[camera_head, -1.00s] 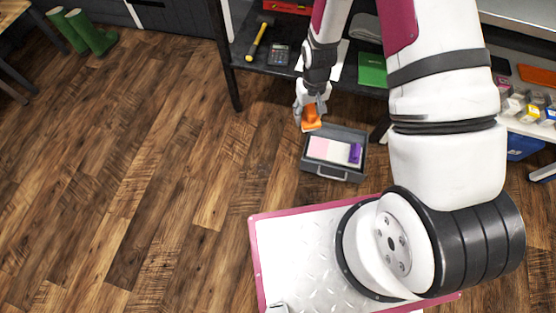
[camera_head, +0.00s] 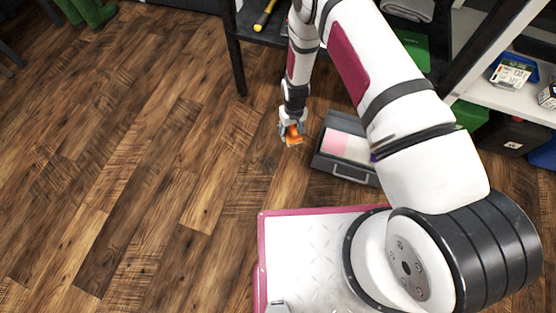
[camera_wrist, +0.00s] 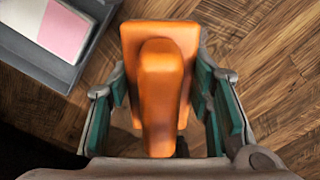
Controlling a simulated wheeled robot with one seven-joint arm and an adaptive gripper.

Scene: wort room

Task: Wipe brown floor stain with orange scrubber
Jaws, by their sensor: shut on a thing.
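My gripper (camera_head: 292,133) is shut on the orange scrubber (camera_head: 294,139) and holds it over the wooden floor, just left of the grey toolbox. In the wrist view the scrubber (camera_wrist: 160,62) has a flat orange plate and a raised handle, held between the two green-padded fingers (camera_wrist: 165,100). I cannot tell from these frames how high it is above the floor.
The grey toolbox (camera_head: 351,174), holding pink and white items, stands on the floor beside my gripper. A dark shelf with a leg (camera_head: 239,65) is behind. Green boots (camera_head: 88,12) stand at the far left. The wooden floor (camera_head: 130,150) on the left is clear.

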